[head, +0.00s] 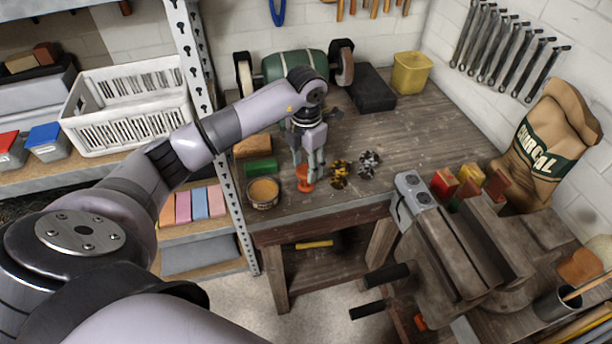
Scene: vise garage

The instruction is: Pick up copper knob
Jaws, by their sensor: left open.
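The copper knob (305,184), an orange-red piece, stands on the wooden workbench near its front edge. My left gripper (305,168) points down over it from above. Its fingers are open and come down around the knob's upper part. The fingers partly hide the knob, and I cannot tell whether they touch it. A brass-coloured knob (339,174) and a silver-grey knob (369,163) stand just to its right. My right gripper is not in view.
A round tin (263,194) and a green block (261,168) sit close left of the gripper. A bench grinder (285,64), black case (372,90) and yellow container (411,73) stand behind. A large vise (458,245) is at right. The bench's middle right is clear.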

